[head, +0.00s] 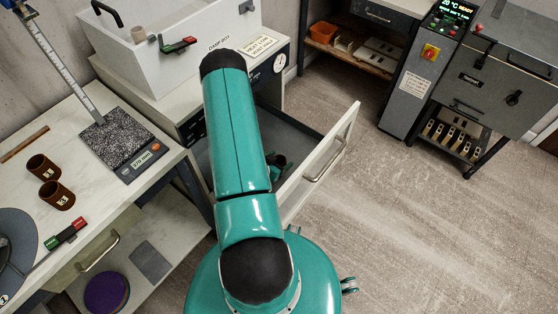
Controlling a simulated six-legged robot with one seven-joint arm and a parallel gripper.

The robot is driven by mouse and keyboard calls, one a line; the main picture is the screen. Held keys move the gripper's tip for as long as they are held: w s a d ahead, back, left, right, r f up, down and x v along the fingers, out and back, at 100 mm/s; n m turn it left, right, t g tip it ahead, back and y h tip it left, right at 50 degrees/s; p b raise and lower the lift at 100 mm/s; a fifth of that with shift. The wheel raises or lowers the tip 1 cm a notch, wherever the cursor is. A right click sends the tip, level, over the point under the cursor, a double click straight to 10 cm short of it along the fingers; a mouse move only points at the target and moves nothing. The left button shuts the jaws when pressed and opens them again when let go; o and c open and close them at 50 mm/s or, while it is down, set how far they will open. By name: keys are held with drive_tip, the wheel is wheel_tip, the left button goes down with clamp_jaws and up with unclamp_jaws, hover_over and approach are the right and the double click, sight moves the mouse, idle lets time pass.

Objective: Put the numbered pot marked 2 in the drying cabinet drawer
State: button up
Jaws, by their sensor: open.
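Two brown pots with pale marks stand on the left bench: one farther back (42,167) and one nearer (57,195). Their numbers are too small to read surely, and I cannot pick out the pot marked 2. The drawer (318,160) under the drying cabinet is pulled open, with a pale front and a bar handle. My arm reaches over it and hides much of its inside. A dark and teal part of my gripper (277,166) shows low inside the drawer, right of the arm. The jaws are open; their fingertips and anything near them are mostly hidden.
A speckled plate with a height gauge (115,138) stands on the left bench (105,205), near a red-and-green tool (66,233) and a grey disc (15,250). A white box (170,60) stands behind. Grey machines (500,75) stand back right. The floor at right is clear.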

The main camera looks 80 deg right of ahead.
drive_tip(key=v, duration=1.2)
